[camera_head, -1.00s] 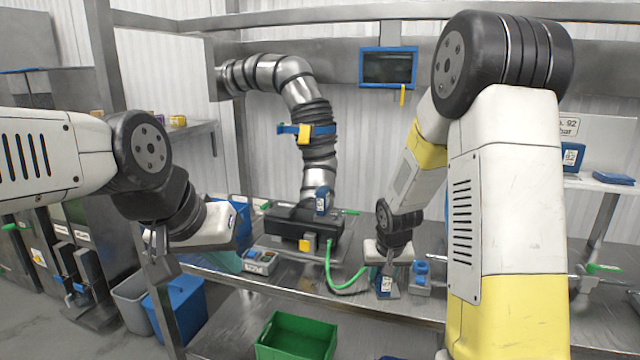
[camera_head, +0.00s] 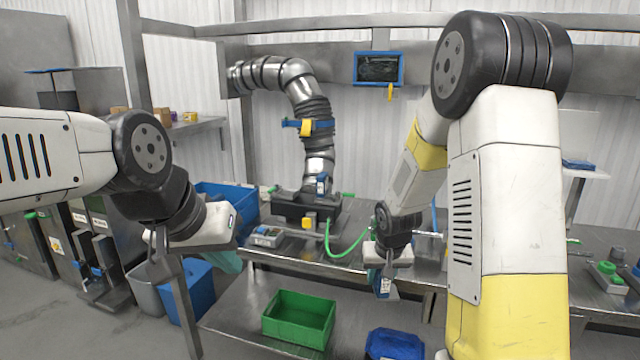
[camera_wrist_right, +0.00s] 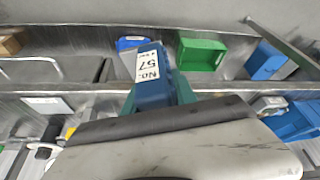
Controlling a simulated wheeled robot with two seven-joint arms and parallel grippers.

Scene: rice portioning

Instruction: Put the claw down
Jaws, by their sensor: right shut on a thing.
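My right gripper (camera_head: 384,268) is shut on a blue piece with a white label (camera_head: 385,285), seemingly the claw. In the right wrist view the blue piece (camera_wrist_right: 150,92) carries the label "No. 57" and has green parts beside it; its lower end is partly hidden by my wrist. It hangs in front of the bench's front edge, in the air. My left gripper (camera_head: 163,268) hangs at the left, apart from the bench, with no object seen in it; its finger gap is not clear.
The metal bench (camera_head: 290,258) carries a black machine base (camera_head: 300,208), a green hose (camera_head: 345,248) and a small grey-blue box (camera_head: 264,237). A green bin (camera_head: 300,320) and a blue bin (camera_head: 395,345) stand on the lower shelf. Blue and grey bins stand at the left.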

